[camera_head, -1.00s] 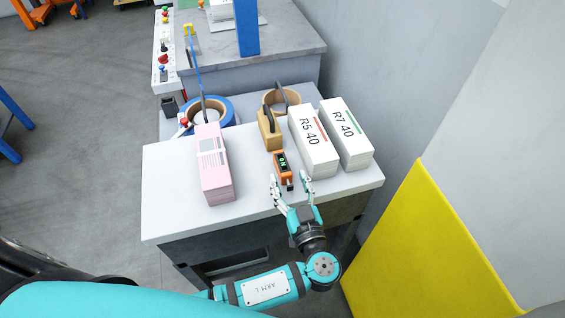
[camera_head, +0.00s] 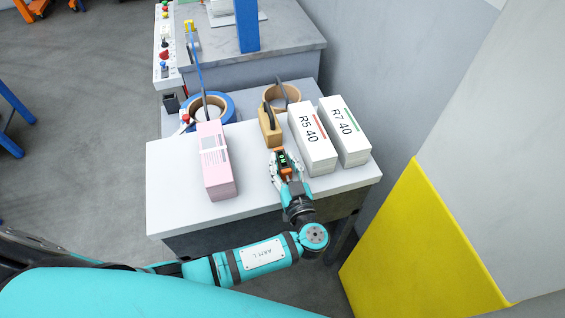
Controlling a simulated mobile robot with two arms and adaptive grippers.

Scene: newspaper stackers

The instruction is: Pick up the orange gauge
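The orange gauge (camera_head: 284,172) is small, with a dark face and green display. It is on the white tabletop (camera_head: 254,188), in front of the wooden block and left of the white stack marked R5 40. My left gripper (camera_head: 285,160) reaches in from the front, with a finger on each side of the gauge. The fingers hide part of its sides and near end. The gaps between fingers and gauge are too small to tell whether they grip it. My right gripper is not in view.
White stacks marked R5 40 (camera_head: 313,140) and R7 40 (camera_head: 345,133) stand close on the right. A wooden block (camera_head: 270,130) is just behind the gauge. A pink stack (camera_head: 215,165) is to the left, with clear tabletop between. A yellow panel (camera_head: 430,240) stands at the right.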

